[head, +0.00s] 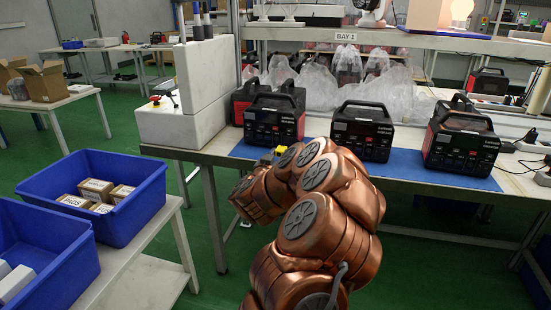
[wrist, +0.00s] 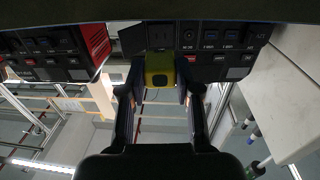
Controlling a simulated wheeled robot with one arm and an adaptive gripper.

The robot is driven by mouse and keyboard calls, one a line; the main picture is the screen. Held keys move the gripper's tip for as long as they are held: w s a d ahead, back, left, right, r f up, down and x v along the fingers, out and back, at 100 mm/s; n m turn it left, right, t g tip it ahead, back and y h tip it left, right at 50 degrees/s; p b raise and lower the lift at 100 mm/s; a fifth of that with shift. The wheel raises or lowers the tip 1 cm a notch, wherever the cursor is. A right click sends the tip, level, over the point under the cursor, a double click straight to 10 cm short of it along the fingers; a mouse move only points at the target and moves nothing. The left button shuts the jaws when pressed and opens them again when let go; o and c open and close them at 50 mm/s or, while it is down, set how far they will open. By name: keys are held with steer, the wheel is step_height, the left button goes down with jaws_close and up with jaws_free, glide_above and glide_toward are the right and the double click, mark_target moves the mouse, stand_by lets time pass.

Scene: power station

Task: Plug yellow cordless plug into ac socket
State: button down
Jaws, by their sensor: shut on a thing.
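The yellow cordless plug (wrist: 159,72) is held between the two dark fingers of my gripper (wrist: 160,88) in the wrist view. It also shows as a small yellow patch (head: 280,150) beyond my copper arm in the head view. My arm hides most of my gripper in the head view.
Two more black and red power stations stand to the right, a middle one (head: 362,130) and a right one (head: 460,138), on a blue mat (head: 400,172). A white block (head: 195,85) stands close on the left. Blue bins (head: 125,165) sit at the lower left.

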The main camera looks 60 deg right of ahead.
mark_target(284, 147)
steer(key=shift+b+x, duration=0.3)
steer(key=shift+x, duration=2.05)
steer(key=shift+f+p, duration=0.1)
steer(key=shift+p, duration=0.3)
steer(key=shift+p+x, duration=0.3)
steer(key=shift+x, duration=0.55)
stand_by(0.4)
steer(key=c, duration=0.7)
jaws_free()
steer(key=shift+a, duration=0.1)
steer(key=shift+v, duration=5.95)
steer(key=shift+w, duration=0.1)
